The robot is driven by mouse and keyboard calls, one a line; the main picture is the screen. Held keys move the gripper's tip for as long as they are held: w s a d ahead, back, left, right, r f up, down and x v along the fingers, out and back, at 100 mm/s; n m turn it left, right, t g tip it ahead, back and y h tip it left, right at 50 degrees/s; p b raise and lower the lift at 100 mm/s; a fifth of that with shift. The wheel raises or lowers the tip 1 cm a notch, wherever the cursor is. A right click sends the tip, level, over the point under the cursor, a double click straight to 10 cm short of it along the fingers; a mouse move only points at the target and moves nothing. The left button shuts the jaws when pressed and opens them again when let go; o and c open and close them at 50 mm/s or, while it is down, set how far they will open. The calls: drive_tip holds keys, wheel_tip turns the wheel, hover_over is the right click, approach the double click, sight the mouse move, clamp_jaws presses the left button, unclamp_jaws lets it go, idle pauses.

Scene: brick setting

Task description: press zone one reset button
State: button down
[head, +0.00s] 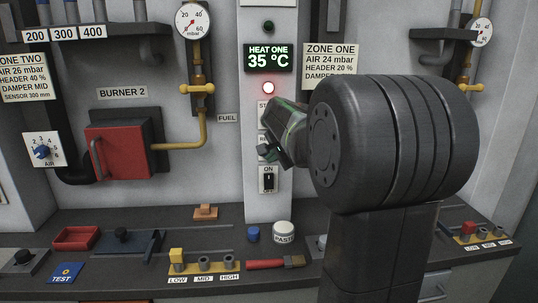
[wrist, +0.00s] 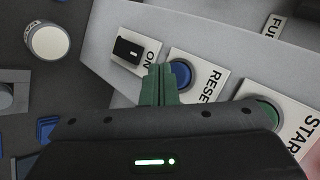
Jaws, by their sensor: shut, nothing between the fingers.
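The blue reset button (wrist: 181,74) sits on a white plate marked RESE, its last letter cut off or hidden, in the wrist view. My gripper (wrist: 160,70) is shut and empty, its green fingers together. The fingertips overlap the left edge of the blue button in that view; I cannot tell whether they touch it. In the head view my gripper (head: 268,152) is at the wall column under the HEAT ONE display (head: 268,58), hiding most of the reset plate.
The green start button (wrist: 266,112) is right of the reset plate in the wrist view. A black ON switch (wrist: 127,50) is on the other side, also seen low on the column (head: 268,180). A red lamp (head: 268,88) glows above. A paste jar (head: 284,232) stands below.

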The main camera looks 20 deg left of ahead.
drive_tip(key=shift+w, duration=0.1)
drive_tip(key=shift+w+a+p, duration=0.25)
drive_tip(key=shift+w+p, duration=0.05)
drive_tip(key=shift+w+a, duration=0.25)
drive_tip(key=shift+w, duration=0.1)
idle(1.0)
idle(0.3)
drive_tip(key=shift+s+d, duration=0.45)
drive_tip(key=shift+s, duration=0.25)
drive_tip(key=shift+s, duration=0.1)
drive_tip(key=s+d, duration=0.1)
drive_tip(key=s, duration=0.1)
drive_tip(key=s+d, duration=0.1)
drive_tip(key=s, duration=0.1)
drive_tip(key=shift+d, duration=0.35)
idle(0.4)
